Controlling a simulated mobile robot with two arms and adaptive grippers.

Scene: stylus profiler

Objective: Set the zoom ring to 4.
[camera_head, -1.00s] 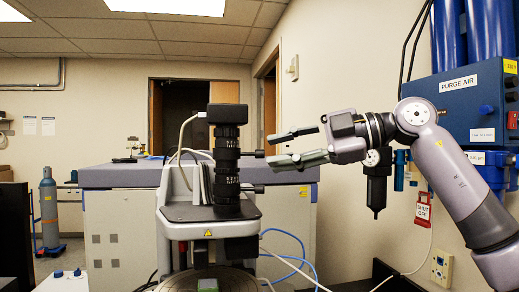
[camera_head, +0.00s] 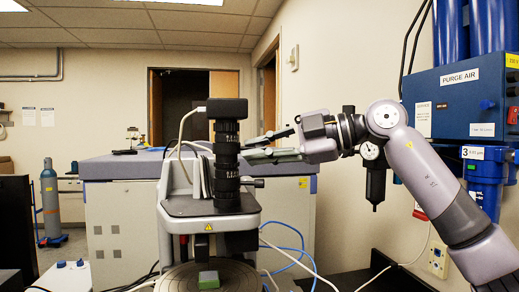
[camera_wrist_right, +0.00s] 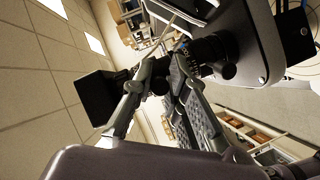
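The black zoom tube (camera_head: 227,150) stands upright on the profiler with a camera block (camera_head: 228,107) on top. Its rings show only as bands and the markings are too small to read; I cannot tell the zoom setting. My right gripper (camera_head: 246,150) points left, its fingertips close to the tube's right side. In the wrist view the right gripper (camera_wrist_right: 165,64) has a gap between its fingers, and the tube (camera_wrist_right: 208,52) lies by the tips; I cannot tell whether they touch. A side knob (camera_head: 256,183) sticks out right, below the fingers. My left gripper is not in view.
The profiler's stage (camera_head: 213,207) and round base (camera_head: 180,279) lie below the tube, with a green block (camera_head: 208,280) on the base. A white cable (camera_head: 183,125) loops left of the tube. A purge air panel (camera_head: 462,100) is at the right, behind my arm.

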